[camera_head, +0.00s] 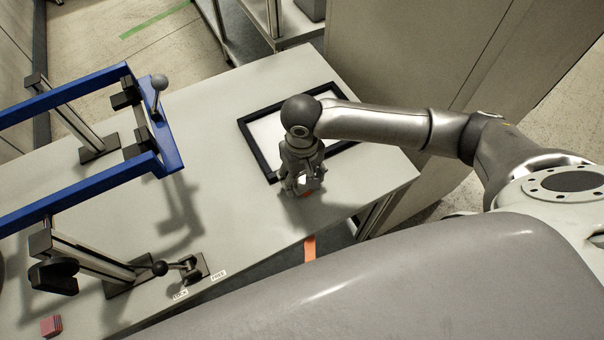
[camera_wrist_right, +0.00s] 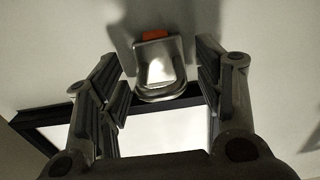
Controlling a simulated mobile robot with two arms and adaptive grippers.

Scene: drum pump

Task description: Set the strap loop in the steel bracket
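A small shiny metal piece (camera_wrist_right: 158,68) with a rounded, loop-like lower edge shows between my right fingers in the right wrist view. An orange patch (camera_wrist_right: 155,35) sits at its far end. I cannot tell whether this piece is the strap loop or the steel bracket. My right gripper (camera_head: 303,186) points down over the table near its right part. In the right wrist view its fingers (camera_wrist_right: 162,80) are spread wide, with visible gaps on both sides of the metal piece. In the head view the gripper mostly hides the piece. My left gripper is not in view.
A black-rimmed white panel (camera_head: 262,154) lies beside my right gripper. A blue frame (camera_head: 168,140) on steel posts stands at the left. A lever (camera_head: 186,266) with LOCK and FREE labels and a red block (camera_head: 51,326) are near the front. The table's middle is clear.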

